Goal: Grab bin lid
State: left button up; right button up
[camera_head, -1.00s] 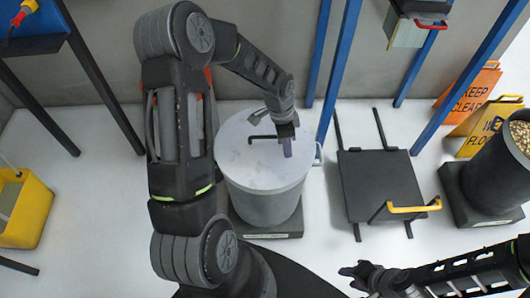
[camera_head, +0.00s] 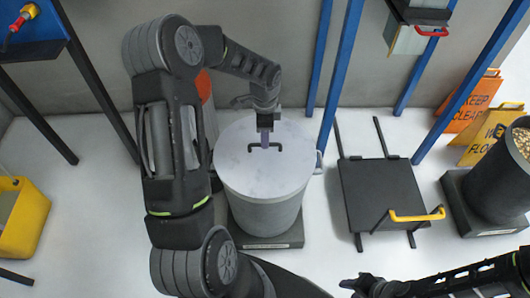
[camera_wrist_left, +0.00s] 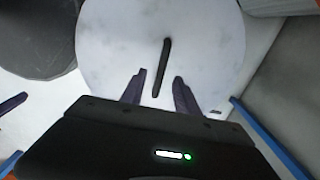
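The bin (camera_head: 262,210) is a grey cylinder standing on a dark base. Its round pale lid (camera_head: 240,175) is on top, with a dark bar handle (camera_head: 278,146) across the middle. My left gripper (camera_head: 265,138) is over the lid, close to the handle. In the left wrist view, the two fingers (camera_wrist_left: 158,88) are apart, one on each side of the near end of the handle (camera_wrist_left: 163,65). I cannot tell whether they touch it. My right gripper (camera_head: 352,284) is low at the bottom right, away from the bin; its fingers are too small to read.
A black platform with a yellow handle (camera_head: 418,217) lies right of the bin. Blue posts (camera_head: 340,75) stand behind. A dark bin of grain (camera_head: 500,170) and orange and yellow signs (camera_head: 470,105) are at far right. A yellow bucket (camera_head: 25,225) is at left.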

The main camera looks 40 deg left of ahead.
pick_arm(q)
notch_tip(320, 180, down, 5)
jog(key=shift+w+f+b, duration=0.1)
jog(key=shift+f+b, duration=0.05)
jog(key=shift+b, duration=0.15)
dwell(0.6)
grip_shut()
dwell(1.3)
